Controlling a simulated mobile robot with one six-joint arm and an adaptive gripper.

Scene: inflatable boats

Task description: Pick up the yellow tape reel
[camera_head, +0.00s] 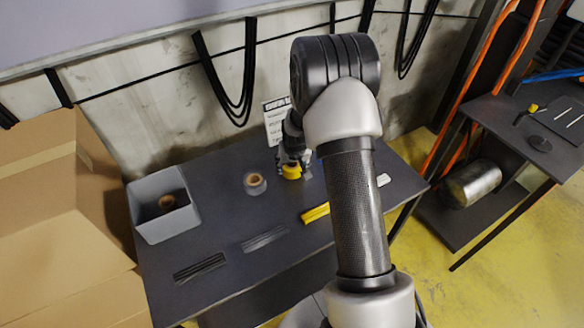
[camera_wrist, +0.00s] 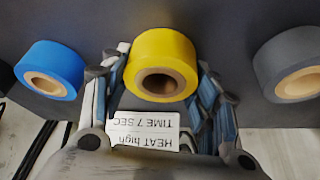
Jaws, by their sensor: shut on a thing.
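The yellow tape reel (camera_wrist: 162,50) is in the middle of the wrist view, with its brown cardboard core facing the camera. My gripper (camera_wrist: 160,72) has one finger on each side of the reel and is shut on it. In the head view the yellow tape reel (camera_head: 291,172) shows at the tip of my gripper (camera_head: 293,164), over the back part of the dark table (camera_head: 215,220). I cannot tell whether the reel still touches the table.
A blue reel (camera_wrist: 48,70) and a grey reel (camera_wrist: 290,68) flank the yellow one, apart from it. A white label (camera_wrist: 142,130) lies below. A grey bin (camera_head: 160,222) stands on the table's left, and a yellow tool (camera_head: 315,212) lies near my arm.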

